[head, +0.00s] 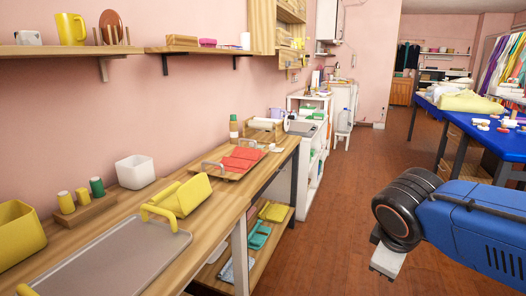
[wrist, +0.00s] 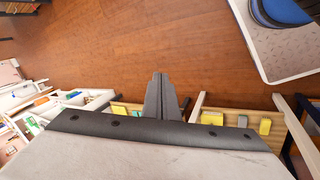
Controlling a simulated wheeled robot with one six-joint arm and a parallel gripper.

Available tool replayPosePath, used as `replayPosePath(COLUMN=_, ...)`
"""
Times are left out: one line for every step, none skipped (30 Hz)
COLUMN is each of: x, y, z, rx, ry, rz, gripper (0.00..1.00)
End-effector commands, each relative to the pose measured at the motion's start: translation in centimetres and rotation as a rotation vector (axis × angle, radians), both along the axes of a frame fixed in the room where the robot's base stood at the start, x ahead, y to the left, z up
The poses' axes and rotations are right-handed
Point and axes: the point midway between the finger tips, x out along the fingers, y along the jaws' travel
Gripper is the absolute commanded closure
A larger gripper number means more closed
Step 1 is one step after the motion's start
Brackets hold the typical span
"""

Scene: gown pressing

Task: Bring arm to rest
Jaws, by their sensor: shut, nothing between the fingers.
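My gripper (wrist: 158,80) shows in the wrist view, its two dark fingers together and nothing between them. It hangs over the brown wooden floor (wrist: 150,35), clear of any object. In the head view my blue arm with its black joint is at the lower right, out over the floor to the right of the wooden workbench (head: 225,200). The fingers cannot be made out in the head view. The arm touches nothing that I can see.
The workbench along the left wall holds a grey tray (head: 115,255), a red folded cloth (head: 243,158), a white container (head: 135,171) and a yellow bin (head: 18,235). A blue table (head: 480,130) with cloths stands at right. The floor between is clear.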

Motion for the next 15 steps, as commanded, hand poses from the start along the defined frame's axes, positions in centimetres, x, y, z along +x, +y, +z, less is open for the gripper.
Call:
replayPosePath(x=-1.0, y=-0.7, z=-0.5, rx=0.052, ry=-0.009, rz=-0.075, gripper=1.0)
replayPosePath(x=-1.5, y=-0.9, z=-0.8, rx=0.087, ry=-0.015, rz=-0.119, gripper=1.0)
replayPosePath(x=-2.2, y=-1.1, z=-1.1, rx=0.133, ry=-0.022, rz=-0.178, gripper=1.0)
replayPosePath(x=-2.8, y=-1.3, z=-1.4, rx=0.166, ry=-0.027, rz=-0.223, gripper=1.0)
replayPosePath(x=-3.3, y=-1.4, z=-1.7, rx=0.201, ry=-0.034, rz=-0.268, gripper=1.0)
replayPosePath(x=-3.9, y=-1.5, z=-2.0, rx=0.244, ry=-0.042, rz=-0.327, gripper=1.0)
replayPosePath(x=-4.4, y=-1.6, z=-2.3, rx=0.277, ry=-0.049, rz=-0.37, gripper=1.0)
replayPosePath(x=-4.8, y=-1.6, z=-2.5, rx=0.309, ry=-0.056, rz=-0.412, gripper=1.0)
replayPosePath(x=-5.3, y=-1.6, z=-2.8, rx=0.35, ry=-0.065, rz=-0.465, gripper=1.0)
replayPosePath(x=-5.6, y=-1.7, z=-3.0, rx=0.377, ry=-0.072, rz=-0.502, gripper=1.0)
replayPosePath(x=-5.9, y=-1.6, z=-3.2, rx=0.404, ry=-0.076, rz=-0.537, gripper=1.0)
replayPosePath(x=-6.3, y=-1.6, z=-3.4, rx=0.435, ry=-0.084, rz=-0.577, gripper=1.0)
replayPosePath(x=-6.5, y=-1.6, z=-3.5, rx=0.456, ry=-0.089, rz=-0.605, gripper=1.0)
replayPosePath(x=-6.7, y=-1.6, z=-3.6, rx=0.474, ry=-0.094, rz=-0.628, gripper=1.0)
replayPosePath(x=-6.9, y=-1.5, z=-3.7, rx=0.495, ry=-0.099, rz=-0.655, gripper=1.0)
